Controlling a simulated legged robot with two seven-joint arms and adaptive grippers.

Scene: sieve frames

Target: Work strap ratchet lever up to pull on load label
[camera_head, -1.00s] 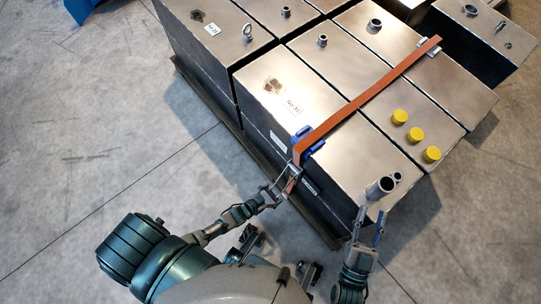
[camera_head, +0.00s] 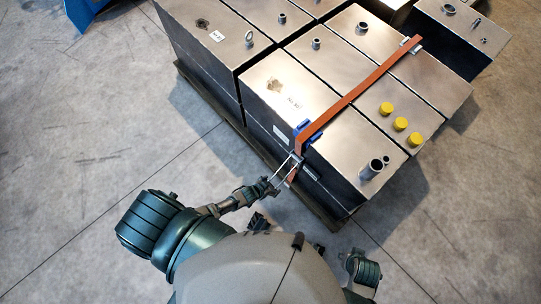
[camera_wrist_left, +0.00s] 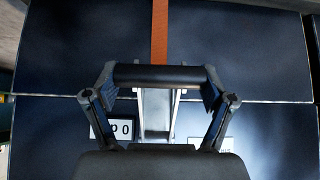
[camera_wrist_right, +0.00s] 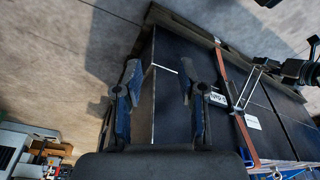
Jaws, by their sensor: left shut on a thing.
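An orange strap (camera_head: 360,86) runs over the metal tanks and down the near side; it also shows in the left wrist view (camera_wrist_left: 160,30). My left gripper (camera_head: 292,165) is at the ratchet on that side. In the left wrist view it is shut on the dark crossbar of the ratchet lever (camera_wrist_left: 160,74), with the pale metal ratchet frame (camera_wrist_left: 155,110) below it. A white load label (camera_wrist_left: 120,129) is left of the frame, partly hidden by a finger. My right gripper (camera_wrist_right: 158,82) is open and empty in its wrist view, near the tanks' side.
Metal tanks (camera_head: 265,135) stand tightly grouped on a pallet (camera_head: 225,110). Blue corner guards (camera_head: 304,128) sit under the strap at the edge. Yellow caps (camera_head: 400,124) and a pipe stub (camera_head: 371,169) stick up on top. The concrete floor (camera_head: 90,150) at left is clear.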

